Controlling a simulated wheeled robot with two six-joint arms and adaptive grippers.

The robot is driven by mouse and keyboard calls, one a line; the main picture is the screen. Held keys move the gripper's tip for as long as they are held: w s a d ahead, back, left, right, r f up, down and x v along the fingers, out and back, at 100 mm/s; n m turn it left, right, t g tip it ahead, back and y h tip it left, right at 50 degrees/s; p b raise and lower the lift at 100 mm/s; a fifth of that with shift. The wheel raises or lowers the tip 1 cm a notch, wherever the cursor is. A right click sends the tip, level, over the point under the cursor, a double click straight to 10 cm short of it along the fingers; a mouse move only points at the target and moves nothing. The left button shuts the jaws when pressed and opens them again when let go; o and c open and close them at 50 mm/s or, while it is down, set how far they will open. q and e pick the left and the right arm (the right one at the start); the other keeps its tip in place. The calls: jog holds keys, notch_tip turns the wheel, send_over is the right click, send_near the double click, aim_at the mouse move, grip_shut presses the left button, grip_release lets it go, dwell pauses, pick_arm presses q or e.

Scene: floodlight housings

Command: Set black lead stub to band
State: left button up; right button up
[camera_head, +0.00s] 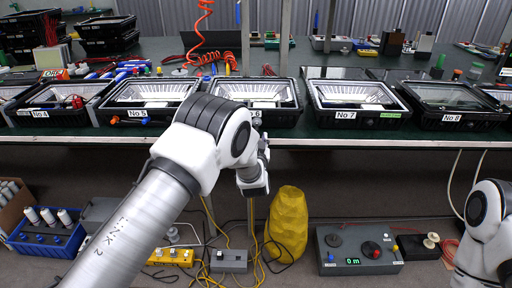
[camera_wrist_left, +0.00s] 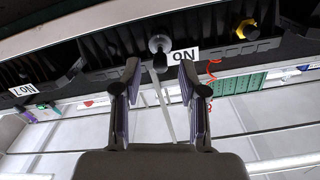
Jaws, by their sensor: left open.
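My left gripper (camera_wrist_left: 157,75) is open below the front edge of the No 6 housing (camera_head: 262,92). In the wrist view, a short black lead stub (camera_wrist_left: 160,58) with a grey round collar (camera_wrist_left: 160,42) sticks out of the housing's dark front. It lies between the two fingertips in the picture, and I see no contact. In the head view my left arm covers much of this housing's front, and the left gripper (camera_head: 263,150) shows only in part. I cannot make out a band. Only an arm part of my right arm shows at the right edge.
The No 7 housing (camera_head: 345,115) and No 5 housing (camera_head: 137,119) stand close on either side along the table edge (camera_head: 400,141). A yellow bag (camera_head: 287,225) and a grey box (camera_head: 358,247) stand below.

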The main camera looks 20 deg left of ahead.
pick_arm(q)
jog(key=v, duration=0.8)
jog(key=shift+s, duration=0.15)
jog(key=shift+r, duration=0.15)
